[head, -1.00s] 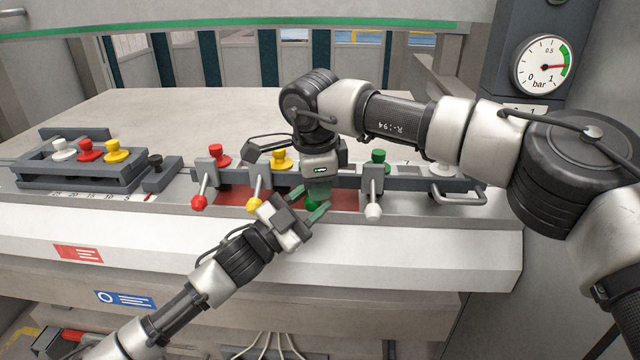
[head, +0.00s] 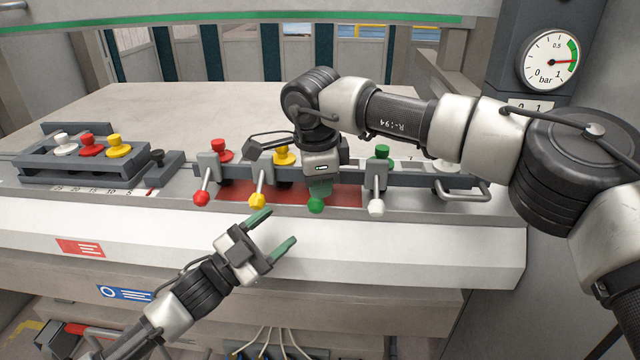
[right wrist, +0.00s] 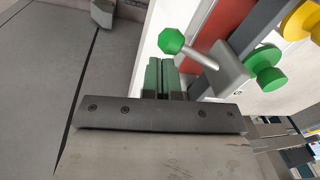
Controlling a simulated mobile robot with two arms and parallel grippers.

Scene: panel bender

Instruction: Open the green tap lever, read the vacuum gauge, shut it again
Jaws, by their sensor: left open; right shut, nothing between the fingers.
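The green tap lever's ball (head: 316,206) sits at the front of the rail, just below my right gripper (head: 320,188); its upper part is hidden. In the right wrist view the lever's green ball (right wrist: 171,41) and silver rod are clear. My right gripper (right wrist: 160,65) is shut and empty there, its tips close to the ball; I cannot tell whether they touch. My left gripper (head: 275,229) is open and empty, in front of the panel below the yellow lever. The vacuum gauge (head: 550,60) has its red needle pointing right, by the green band's lower end.
A red lever (head: 201,198) and yellow lever (head: 257,201) stand left of the green one, a white lever (head: 376,207) right. Several coloured knobs rise behind, including a green knob (head: 381,152). A dark rack (head: 75,170) stands left. The panel's sloping front is clear.

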